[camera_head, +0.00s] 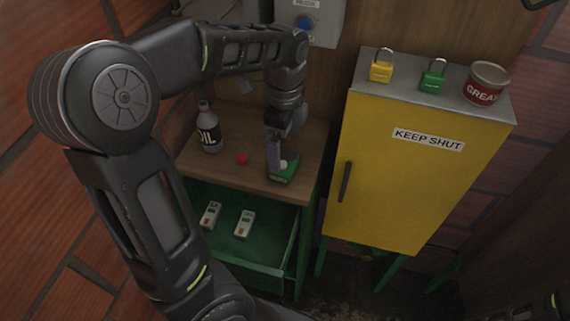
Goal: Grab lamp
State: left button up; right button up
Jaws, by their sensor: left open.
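My left gripper (277,160) points down at the wooden bench top near its right front corner. It is open, right at a small green block (284,179) with a pale rounded top. The gripper partly covers this block, and I cannot tell if they touch. The block may be the lamp, but its shape is too hidden to be sure. A small red round piece (242,158) lies on the bench to the left of the gripper.
Below, an open green drawer (262,262) holds two pale labelled boxes (244,223). The yellow cabinet (400,170) at right carries a yellow padlock (381,71), a green padlock (431,80) and a grease tin (486,84).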

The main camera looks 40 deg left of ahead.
aim_at(285, 161)
pick_arm(q)
notch_tip(285, 161, down, 5)
jog(key=shift+d+f+p, duration=0.1)
jog(key=shift+p, duration=0.45)
jog(key=shift+c, duration=0.4)
jog(key=c, duration=1.5)
